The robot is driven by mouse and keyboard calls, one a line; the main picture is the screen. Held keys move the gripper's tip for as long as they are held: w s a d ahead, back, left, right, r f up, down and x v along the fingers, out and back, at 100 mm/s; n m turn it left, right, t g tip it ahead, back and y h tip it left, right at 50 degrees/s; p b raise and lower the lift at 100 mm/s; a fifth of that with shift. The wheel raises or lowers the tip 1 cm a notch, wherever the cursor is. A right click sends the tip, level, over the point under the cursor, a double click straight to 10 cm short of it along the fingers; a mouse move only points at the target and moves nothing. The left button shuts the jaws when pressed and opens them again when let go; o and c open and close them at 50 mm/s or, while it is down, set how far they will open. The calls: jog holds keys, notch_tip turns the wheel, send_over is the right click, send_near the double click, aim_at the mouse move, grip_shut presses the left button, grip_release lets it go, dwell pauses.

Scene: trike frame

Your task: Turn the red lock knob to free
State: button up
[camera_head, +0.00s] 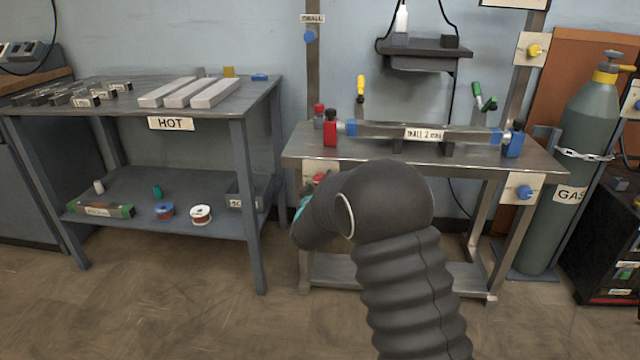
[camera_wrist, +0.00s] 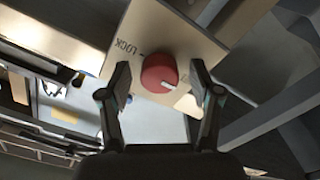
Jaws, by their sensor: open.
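The red lock knob (camera_wrist: 159,73) sits on a pale plate (camera_wrist: 190,40) that carries the word LOCK at its upper left in the wrist view. A white mark on the knob points to the lower right. My gripper (camera_wrist: 160,82) is open, with one finger on each side of the knob. I cannot tell whether either finger touches it. The gripper itself is mostly hidden there.
The steel bench (camera_head: 300,154) bears a clamped tube (camera_head: 380,130) with red and blue clamps. A blue knob (camera_head: 525,192) is on its right leg. The HOT table (camera_head: 215,112) stands to the left, and a gas cylinder (camera_head: 560,170) to the right. Floor in front is clear.

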jog(key=shift+s, duration=0.15)
jog(key=s, duration=1.1)
jog(key=shift+s+a, duration=0.2)
jog(key=shift+s, duration=0.2)
